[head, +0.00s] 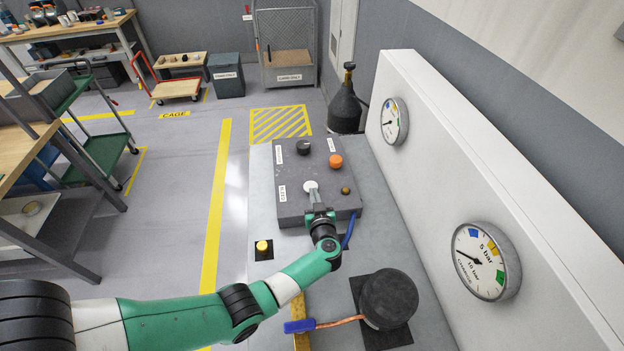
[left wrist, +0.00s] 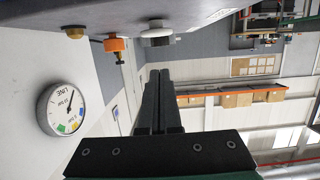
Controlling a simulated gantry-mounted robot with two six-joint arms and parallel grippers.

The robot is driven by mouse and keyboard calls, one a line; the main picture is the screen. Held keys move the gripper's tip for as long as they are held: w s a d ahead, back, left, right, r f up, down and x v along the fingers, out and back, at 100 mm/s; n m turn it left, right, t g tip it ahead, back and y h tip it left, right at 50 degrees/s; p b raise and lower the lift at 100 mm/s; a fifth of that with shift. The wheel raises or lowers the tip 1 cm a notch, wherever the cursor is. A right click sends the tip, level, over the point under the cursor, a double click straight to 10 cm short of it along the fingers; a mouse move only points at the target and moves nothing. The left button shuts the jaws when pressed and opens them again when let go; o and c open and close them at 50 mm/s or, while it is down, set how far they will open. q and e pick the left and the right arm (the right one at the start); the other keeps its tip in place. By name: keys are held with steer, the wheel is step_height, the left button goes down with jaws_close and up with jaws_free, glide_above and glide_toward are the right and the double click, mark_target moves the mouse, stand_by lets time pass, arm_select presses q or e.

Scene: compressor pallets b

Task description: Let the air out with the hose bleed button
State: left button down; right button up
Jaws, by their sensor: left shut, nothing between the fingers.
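The dark grey control box (head: 321,207) lies on the grey bench. A white round button (head: 310,186) is on it beside a white label, too small to read surely. It also shows in the left wrist view (left wrist: 157,32). My left gripper (head: 316,208) is shut and empty, its fingertips at the white button in the head view. In the left wrist view the fingertips (left wrist: 160,73) appear below the button with a gap; contact cannot be told. The line gauge (head: 394,121) and charge gauge (head: 486,262) are on the white panel. My right gripper is not in view.
The box also bears a black knob (head: 303,147), an orange knob (head: 335,160) and a small brass knob (head: 345,190). A yellow button (head: 262,246) is left of my arm.

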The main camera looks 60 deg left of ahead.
arm_select(q)
steer(key=p+v, duration=0.1)
steer(key=v, duration=0.2)
steer(key=shift+d+r, duration=0.2)
steer(key=shift+d, duration=0.1)
stand_by(0.3)
